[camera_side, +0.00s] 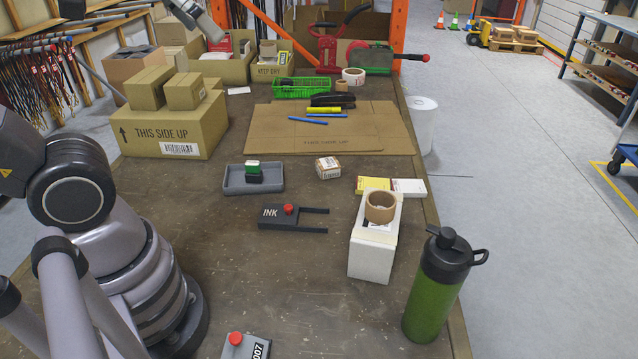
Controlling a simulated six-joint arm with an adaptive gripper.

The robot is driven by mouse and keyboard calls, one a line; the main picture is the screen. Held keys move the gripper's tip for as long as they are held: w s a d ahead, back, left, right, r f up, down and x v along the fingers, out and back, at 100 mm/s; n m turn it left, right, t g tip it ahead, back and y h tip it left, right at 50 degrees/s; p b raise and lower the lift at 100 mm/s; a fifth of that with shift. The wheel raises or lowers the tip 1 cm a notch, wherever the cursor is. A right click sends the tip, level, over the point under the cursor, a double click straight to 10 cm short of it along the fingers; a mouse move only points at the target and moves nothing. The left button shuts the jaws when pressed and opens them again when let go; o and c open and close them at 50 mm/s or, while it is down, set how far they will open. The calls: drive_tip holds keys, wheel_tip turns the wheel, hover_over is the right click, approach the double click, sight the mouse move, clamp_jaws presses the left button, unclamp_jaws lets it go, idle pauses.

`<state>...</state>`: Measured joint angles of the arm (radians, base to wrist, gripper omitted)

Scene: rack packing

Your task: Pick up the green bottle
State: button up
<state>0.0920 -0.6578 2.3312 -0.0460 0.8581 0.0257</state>
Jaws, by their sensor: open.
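The green bottle (433,300) stands upright near the right front edge of the table in the side view. It has a green body and a black lid with a carry loop on its right. Nothing touches it. My gripper does not show clearly. My grey arm rises at the left and leaves the frame. A grey part with a dark end at the top edge is cut off, and I cannot tell what it is.
Left of the bottle stands a white box (371,255) with a tape roll (380,207) on top. A black INK device (283,219), a grey tray (237,188) and a grey device with a red button (240,347) lie nearby.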

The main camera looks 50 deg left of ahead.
drive_tip(key=w+d+m+t+h, duration=0.2)
drive_tip(key=w+d, duration=0.5)
drive_tip(key=m+t+h, duration=0.3)
drive_tip(key=t+h, duration=0.3)
hover_over(423, 267)
drive_tip(key=s, duration=0.2)
drive_tip(key=f, duration=0.1)
drive_tip(key=shift+t, duration=0.4)
drive_tip(key=f, duration=1.9)
drive_tip(key=w+f, duration=0.1)
drive_tip(key=f, duration=0.9)
drive_tip(key=shift+a, duration=0.4)
drive_tip(key=x, duration=0.7)
drive_tip(key=shift+w+f, duration=0.1)
drive_tip(key=c, duration=1)
drive_tip(key=shift+c, duration=0.5)
